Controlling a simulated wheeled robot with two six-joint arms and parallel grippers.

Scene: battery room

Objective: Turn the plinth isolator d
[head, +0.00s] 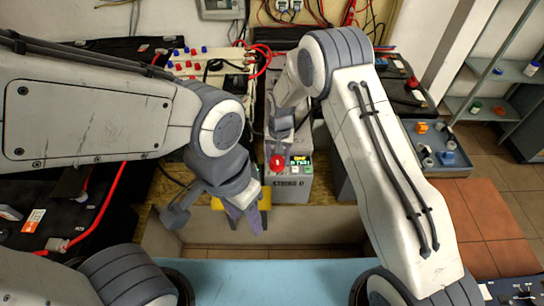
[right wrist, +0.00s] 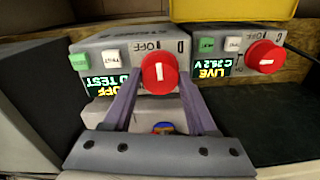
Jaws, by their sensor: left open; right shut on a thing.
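The plinth isolator D is a red round knob (right wrist: 158,73) on a grey box marked D. Its white line stands about upright, and the display (right wrist: 106,85) beside it reads OFF and something like TEST. In the right wrist view my right gripper's purple fingers (right wrist: 158,88) stand on both sides of this knob and are shut on it. In the head view the red knob (head: 277,162) is on the front box labelled STRING D (head: 290,187). My left gripper (head: 245,218) is open and empty, at the lower left of that box.
A second red knob (right wrist: 265,56) sits on the neighbouring box to the right, its display (right wrist: 213,69) reading LIVE and C 26.2 V. A yellow thing (head: 265,200) is close to my left gripper. Black batteries with red cables (head: 105,205) are at left. Shelves (head: 500,75) stand at right.

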